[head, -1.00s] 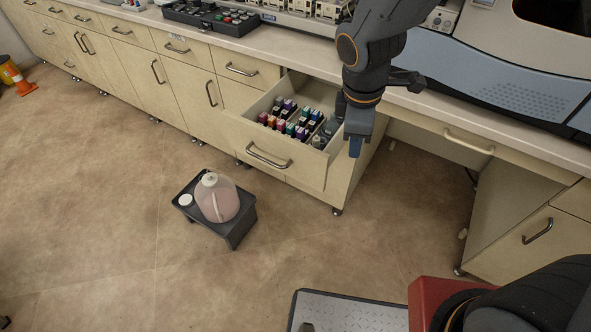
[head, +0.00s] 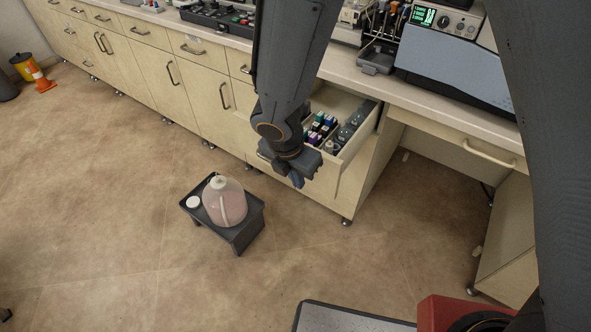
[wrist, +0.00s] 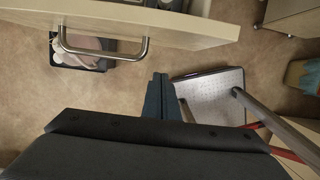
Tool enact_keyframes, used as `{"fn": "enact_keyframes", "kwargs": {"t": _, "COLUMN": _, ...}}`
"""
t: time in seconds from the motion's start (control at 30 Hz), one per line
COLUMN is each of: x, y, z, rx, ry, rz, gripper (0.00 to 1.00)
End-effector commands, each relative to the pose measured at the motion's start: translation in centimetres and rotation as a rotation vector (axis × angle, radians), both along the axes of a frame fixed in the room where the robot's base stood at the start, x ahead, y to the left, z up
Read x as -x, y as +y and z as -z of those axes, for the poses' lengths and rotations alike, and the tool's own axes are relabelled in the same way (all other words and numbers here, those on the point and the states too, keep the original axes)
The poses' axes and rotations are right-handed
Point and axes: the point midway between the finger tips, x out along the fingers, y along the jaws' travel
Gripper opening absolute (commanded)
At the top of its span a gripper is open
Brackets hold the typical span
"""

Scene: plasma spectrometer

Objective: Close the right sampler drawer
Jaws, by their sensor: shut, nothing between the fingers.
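The open drawer (head: 361,137) sticks out from the wooden cabinet in the head view, with several coloured vials and grey bottles inside. My gripper (head: 297,182) is in front of the drawer front in the head view. In the wrist view its fingers (wrist: 158,78) are shut together and empty, a little apart from the front and right of the handle.
A black stool (head: 238,238) bearing a pinkish carboy (head: 225,207) stands on the floor, left of my gripper. The counter (head: 375,88) above carries instruments. The floor in front of the drawer is mostly clear.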

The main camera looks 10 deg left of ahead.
Motion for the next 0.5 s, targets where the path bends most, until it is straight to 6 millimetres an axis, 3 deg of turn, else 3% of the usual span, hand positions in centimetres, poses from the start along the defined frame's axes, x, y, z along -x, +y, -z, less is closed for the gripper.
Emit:
{"fn": "enact_keyframes", "kwargs": {"t": 0.17, "x": -0.8, "y": -0.4, "z": 3.6, "rx": 0.001, "ry": 0.002, "rz": 0.001, "gripper": 0.0}}
{"fn": "enact_keyframes", "kwargs": {"t": 0.3, "x": -2.9, "y": -1.2, "z": 2.9, "rx": 0.0, "ry": 0.0, "rz": 0.006, "gripper": 0.0}}
{"fn": "enact_keyframes", "kwargs": {"t": 0.5, "x": -4.3, "y": -1.6, "z": 2.9, "rx": -0.001, "ry": 0.0, "rz": 0.004, "gripper": 0.0}}
